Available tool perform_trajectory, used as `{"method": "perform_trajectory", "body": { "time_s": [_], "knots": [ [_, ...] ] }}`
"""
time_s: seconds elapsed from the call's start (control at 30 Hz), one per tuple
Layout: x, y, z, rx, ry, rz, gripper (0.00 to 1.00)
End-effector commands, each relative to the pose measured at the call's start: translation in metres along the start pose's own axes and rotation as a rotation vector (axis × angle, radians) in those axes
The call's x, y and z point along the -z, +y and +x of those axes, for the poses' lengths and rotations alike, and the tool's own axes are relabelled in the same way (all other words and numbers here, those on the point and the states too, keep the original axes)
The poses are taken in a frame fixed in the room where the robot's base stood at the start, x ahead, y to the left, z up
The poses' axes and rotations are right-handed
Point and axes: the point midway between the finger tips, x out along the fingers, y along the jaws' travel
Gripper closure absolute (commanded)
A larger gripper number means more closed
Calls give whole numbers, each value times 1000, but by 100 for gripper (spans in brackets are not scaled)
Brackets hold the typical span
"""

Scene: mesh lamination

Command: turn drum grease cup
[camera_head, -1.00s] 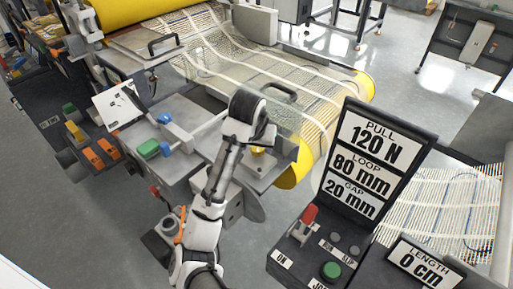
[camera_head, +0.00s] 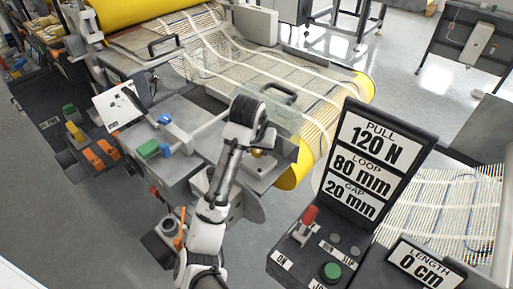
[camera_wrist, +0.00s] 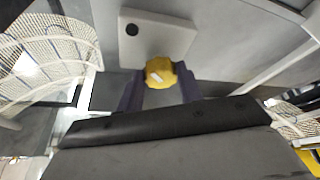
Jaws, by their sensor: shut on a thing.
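The grease cup is a yellow, lobed cap with a white mark on top. In the wrist view the grease cup (camera_wrist: 160,72) sits between the two dark fingers of my gripper (camera_wrist: 160,90), which is shut on it. In the head view a little of the yellow grease cup (camera_head: 257,153) shows beside my wrist, on a grey block at the drum's near end. My arm hides most of my gripper there. The yellow drum (camera_head: 296,168) carries the mesh (camera_head: 265,70) just behind.
A clear guard with a black handle (camera_head: 281,92) stands close behind my wrist. A control panel with a red lever (camera_head: 309,214) and a green button (camera_head: 330,271) is at the front right. Blue and green clamp parts (camera_head: 149,149) lie to the left.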

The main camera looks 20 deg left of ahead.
Motion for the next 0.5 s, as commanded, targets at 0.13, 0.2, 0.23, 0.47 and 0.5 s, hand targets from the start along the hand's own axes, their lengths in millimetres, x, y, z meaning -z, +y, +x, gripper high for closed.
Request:
{"method": "perform_trajectory", "body": {
  "time_s": [0.13, 0.2, 0.23, 0.47, 0.5],
  "knots": [
    [0, -1, 0, -17, 0, 38, 87],
    [0, -1, 0, -32, -1, 71, 87],
    [0, -1, 0, -38, -1, 87, 87],
    [1, -3, -1, -107, -2, 251, 87],
    [1, -4, -1, -120, -2, 283, 87]
  ]
}}
